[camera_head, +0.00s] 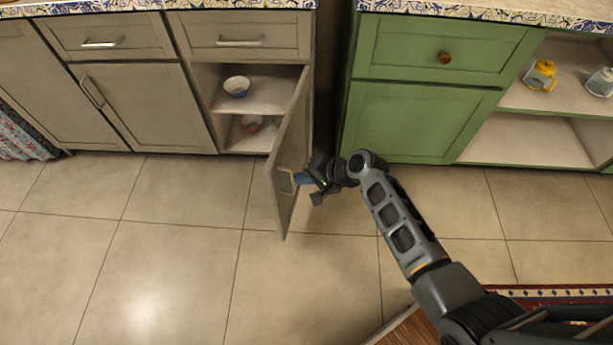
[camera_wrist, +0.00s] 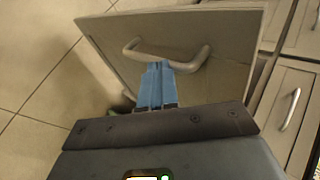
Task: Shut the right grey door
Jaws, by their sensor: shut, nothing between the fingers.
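The right grey door (camera_head: 290,145) stands wide open, jutting out from the grey cabinet toward the camera. Its metal handle (camera_head: 285,182) is near its free edge; in the wrist view the handle (camera_wrist: 165,58) runs across the door panel (camera_wrist: 200,32). My gripper (camera_head: 301,178) is to the right of the door, at its outer face beside the handle. In the wrist view its blue fingers (camera_wrist: 158,72) are shut together and empty, with tips at the handle bar. I cannot tell whether they touch the bar or the panel.
The open compartment holds a blue-and-white bowl (camera_head: 237,86) and another bowl (camera_head: 252,122) on its shelves. A green cabinet (camera_head: 415,120) stands to the right across a narrow gap. The tiled floor (camera_head: 170,245) left of the door is clear.

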